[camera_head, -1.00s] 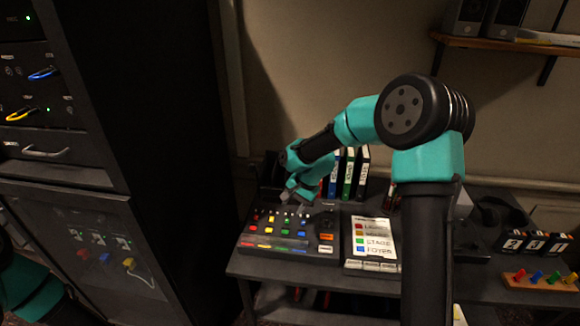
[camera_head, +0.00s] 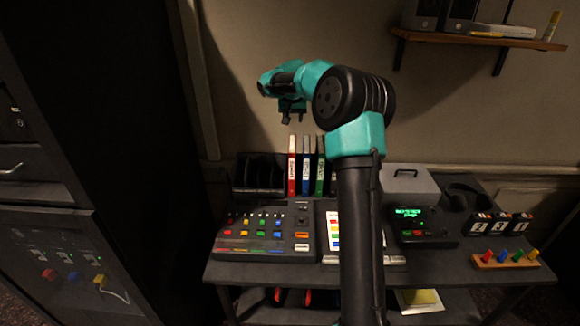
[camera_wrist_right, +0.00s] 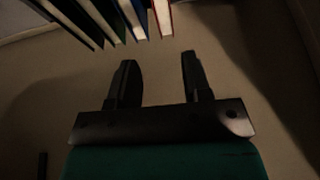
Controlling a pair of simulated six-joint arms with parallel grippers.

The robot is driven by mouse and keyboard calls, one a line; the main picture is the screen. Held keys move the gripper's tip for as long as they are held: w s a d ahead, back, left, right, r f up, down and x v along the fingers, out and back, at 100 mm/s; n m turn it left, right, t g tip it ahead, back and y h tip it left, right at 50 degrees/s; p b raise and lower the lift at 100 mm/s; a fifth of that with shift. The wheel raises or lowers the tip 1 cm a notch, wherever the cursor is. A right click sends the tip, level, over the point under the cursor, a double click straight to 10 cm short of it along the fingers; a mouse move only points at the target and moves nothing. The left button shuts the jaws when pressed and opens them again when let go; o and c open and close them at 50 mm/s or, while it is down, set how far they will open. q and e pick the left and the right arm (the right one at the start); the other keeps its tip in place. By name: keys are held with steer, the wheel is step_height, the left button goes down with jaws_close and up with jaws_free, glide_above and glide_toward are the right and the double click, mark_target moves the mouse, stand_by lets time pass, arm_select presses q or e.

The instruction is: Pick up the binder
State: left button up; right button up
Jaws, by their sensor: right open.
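Several binders stand upright in a row at the back of the desk: a red binder (camera_head: 292,166), a blue binder (camera_head: 306,166) and a green binder (camera_head: 320,168), with a further one partly hidden by my right arm. My right gripper (camera_head: 291,119) hangs open and empty above the red and blue binders, apart from them. In the right wrist view, the two fingers of my right gripper (camera_wrist_right: 155,62) are spread, and the red binder (camera_wrist_right: 164,18) and blue binder (camera_wrist_right: 135,20) show at the top edge, beyond the fingertips. The left gripper is not in view.
A black empty rack (camera_head: 260,174) stands left of the binders. A mixing console (camera_head: 262,236) lies in front. A grey box (camera_head: 411,184) and a small green-lit display unit (camera_head: 424,226) are to the right. A wall shelf (camera_head: 480,38) hangs at upper right.

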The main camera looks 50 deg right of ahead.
mark_target(292, 143)
steer(key=x, duration=1.2)
steer(key=shift+a, duration=0.1)
steer(key=shift+x, duration=2.6)
steer(key=shift+a+f, duration=0.15)
steer(key=shift+f, duration=0.15)
jaws_close()
steer(key=shift+r, duration=0.1)
